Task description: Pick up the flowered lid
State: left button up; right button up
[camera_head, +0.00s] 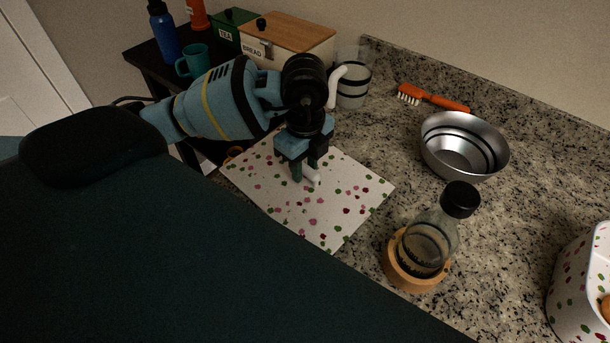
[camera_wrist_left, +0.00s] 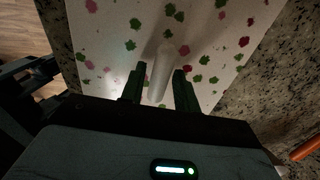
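The flowered lid (camera_head: 345,205) is a flat white square with pink, red and green spots, lying on the counter. It also fills much of the left wrist view (camera_wrist_left: 105,45). A white handle (camera_head: 312,176) rises from its middle. My left gripper (camera_head: 307,170) is over the lid, pointing down, with its fingers at the handle. In the left wrist view, the fingers (camera_wrist_left: 160,85) are apart, one on each side of the white handle (camera_wrist_left: 160,72). A small gap shows on the left; on the right I cannot tell whether they touch. My right gripper is not in view.
A capped bottle (camera_head: 428,240) in a wooden ring (camera_head: 393,262) and a metal bowl (camera_head: 465,145) stand right of the lid. A flowered container (camera_head: 575,300) is at the far right. A glass (camera_head: 353,85), brush (camera_head: 435,98) and bread box (camera_head: 290,40) are behind.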

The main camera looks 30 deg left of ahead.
aim_at(305, 166)
pick_arm(q)
grip_shut()
notch_tip(305, 166, up, 10)
jog(key=shift+p, duration=0.45)
